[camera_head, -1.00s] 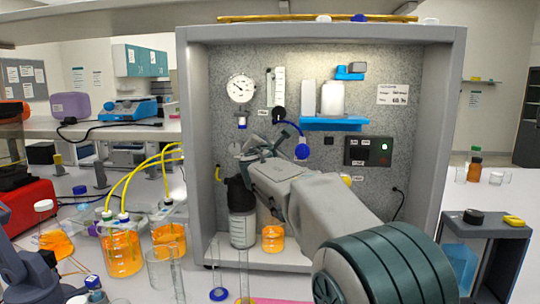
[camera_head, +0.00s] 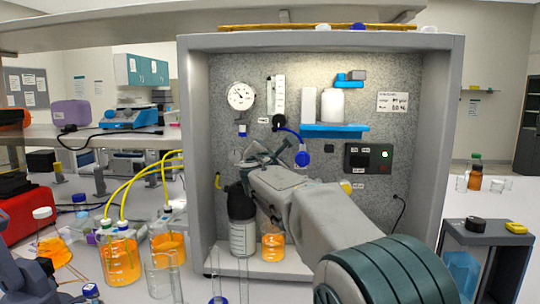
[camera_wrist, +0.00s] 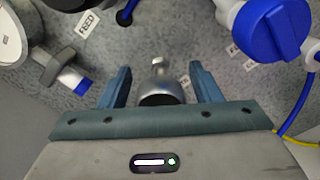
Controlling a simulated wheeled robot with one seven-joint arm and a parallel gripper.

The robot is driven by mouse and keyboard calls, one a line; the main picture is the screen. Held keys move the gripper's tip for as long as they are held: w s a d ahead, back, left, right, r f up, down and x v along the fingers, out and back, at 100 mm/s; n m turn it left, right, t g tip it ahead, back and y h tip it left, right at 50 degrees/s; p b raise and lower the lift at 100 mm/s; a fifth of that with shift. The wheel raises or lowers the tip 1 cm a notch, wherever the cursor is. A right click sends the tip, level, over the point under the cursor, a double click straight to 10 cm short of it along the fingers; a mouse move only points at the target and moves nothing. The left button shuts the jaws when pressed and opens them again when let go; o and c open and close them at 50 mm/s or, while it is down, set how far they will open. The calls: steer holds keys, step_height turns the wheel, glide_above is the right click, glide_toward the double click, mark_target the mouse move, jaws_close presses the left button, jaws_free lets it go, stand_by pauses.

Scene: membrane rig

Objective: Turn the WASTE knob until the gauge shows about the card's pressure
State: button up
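The round white gauge (camera_head: 241,96) is at the upper left of the panel in the head view; its dark needle is too small to read exactly. The card (camera_head: 392,102) is at the upper right, its print too small to read surely. My gripper (camera_wrist: 160,67) is at the panel, below the gauge in the head view (camera_head: 258,153). In the wrist view its two blue fingers are apart, with a silver rounded knob (camera_wrist: 160,88) between them and a gap on each side. A label (camera_wrist: 184,82) beside it is partly hidden by a finger, ending in "TE".
A blue knob (camera_wrist: 275,30) is at the wrist view's upper right, near a blue tube. A FEED label (camera_wrist: 89,23) and a dark fitting (camera_wrist: 60,70) are at left. A dark-capped bottle (camera_head: 242,220) and an orange-filled beaker (camera_head: 273,245) stand below my arm.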

steer(key=s+b, duration=0.3)
steer(key=s, duration=1)
steer(key=shift+s+a, duration=0.2)
steer(key=shift+s, duration=0.2)
stand_by(2.8)
